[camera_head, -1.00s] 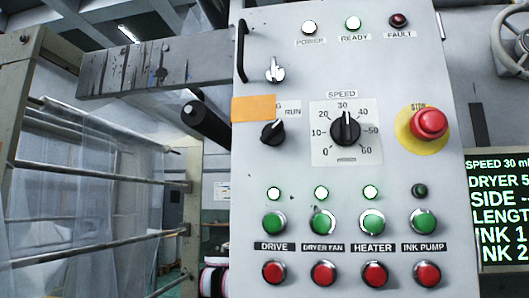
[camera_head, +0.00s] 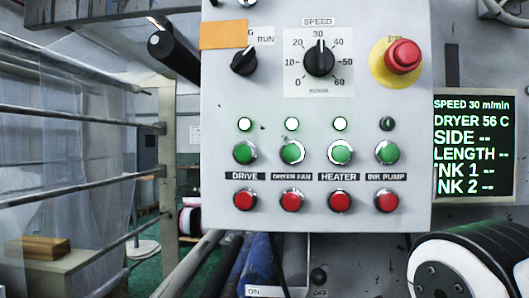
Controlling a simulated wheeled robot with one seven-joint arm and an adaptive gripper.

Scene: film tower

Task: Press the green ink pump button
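The green ink pump button (camera_head: 387,152) is at the right end of the row of green buttons on the grey control panel (camera_head: 270,215). Its INK PUMP label (camera_head: 386,177) is below it, with a red button (camera_head: 387,200) under that. The small lamp (camera_head: 387,124) above it is dark. The lamps above drive (camera_head: 245,124), dryer fan (camera_head: 292,124) and heater (camera_head: 340,124) are lit. My gripper is not in view.
A red stop button (camera_head: 403,56) on a yellow disc and the speed dial (camera_head: 320,59) stick out above. A display (camera_head: 473,148) stands right of the panel. A roll (camera_head: 470,262) is at lower right. A dark-ended bar (camera_head: 172,50) juts out at upper left.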

